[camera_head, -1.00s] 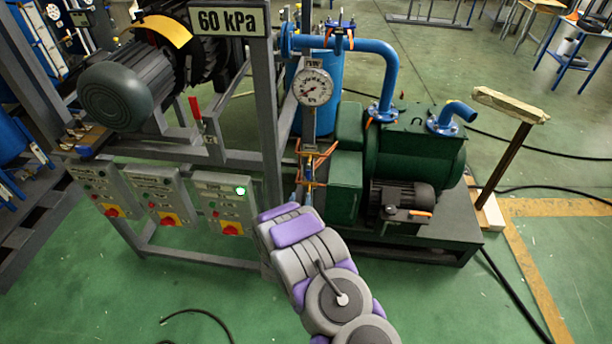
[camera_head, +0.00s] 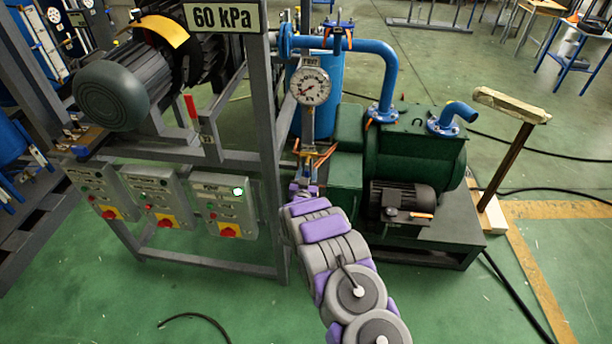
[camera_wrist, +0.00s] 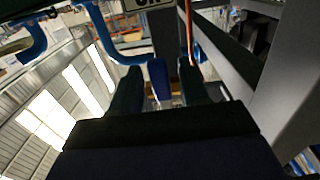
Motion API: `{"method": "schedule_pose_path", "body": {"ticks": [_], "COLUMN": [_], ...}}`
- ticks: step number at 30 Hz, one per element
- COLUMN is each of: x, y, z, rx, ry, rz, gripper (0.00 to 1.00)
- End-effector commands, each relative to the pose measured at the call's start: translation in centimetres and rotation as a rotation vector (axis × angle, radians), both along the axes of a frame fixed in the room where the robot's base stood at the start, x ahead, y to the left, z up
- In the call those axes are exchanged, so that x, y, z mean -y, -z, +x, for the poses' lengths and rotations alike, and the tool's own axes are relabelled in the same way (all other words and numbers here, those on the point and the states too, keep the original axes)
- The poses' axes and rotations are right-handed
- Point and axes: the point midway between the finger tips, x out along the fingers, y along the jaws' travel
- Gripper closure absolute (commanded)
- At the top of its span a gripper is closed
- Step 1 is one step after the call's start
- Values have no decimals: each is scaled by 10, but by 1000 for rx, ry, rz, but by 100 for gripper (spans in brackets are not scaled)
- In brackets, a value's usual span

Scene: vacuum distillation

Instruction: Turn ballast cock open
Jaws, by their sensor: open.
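The pressure gauge (camera_head: 310,86) sits on a thin upright pipe beside the green pump (camera_head: 415,150). Orange parts (camera_head: 322,158) show low on that pipe, where my gripper (camera_head: 304,188) now reaches. The gripper covers the fitting below them, so the ballast cock is not clear in the head view. In the wrist view my gripper (camera_wrist: 158,92) is open, with one dark finger on each side. A blue bar, likely the cock's handle (camera_wrist: 158,75), stands between the fingers. I cannot tell whether either finger touches it.
The grey frame (camera_head: 268,140) with its control boxes (camera_head: 225,205) stands close on the left; one box has a lit green lamp. The pump's motor (camera_head: 402,198) is to the right of my arm. An orange bar (camera_wrist: 188,35) is near the right finger.

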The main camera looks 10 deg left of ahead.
Motion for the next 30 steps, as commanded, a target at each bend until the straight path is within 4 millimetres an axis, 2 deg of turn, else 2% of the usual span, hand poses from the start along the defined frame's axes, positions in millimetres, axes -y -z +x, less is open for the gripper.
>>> {"method": "schedule_pose_path", "body": {"ticks": [7, 21, 30], "x": [-4, -4, -5], "y": [1, 1, 1], "z": [0, 0, 0], "rx": [0, 0, 0], "ry": [-1, -3, -3], "rz": [-3, -2, -3], "gripper": [55, 100, 100]}}
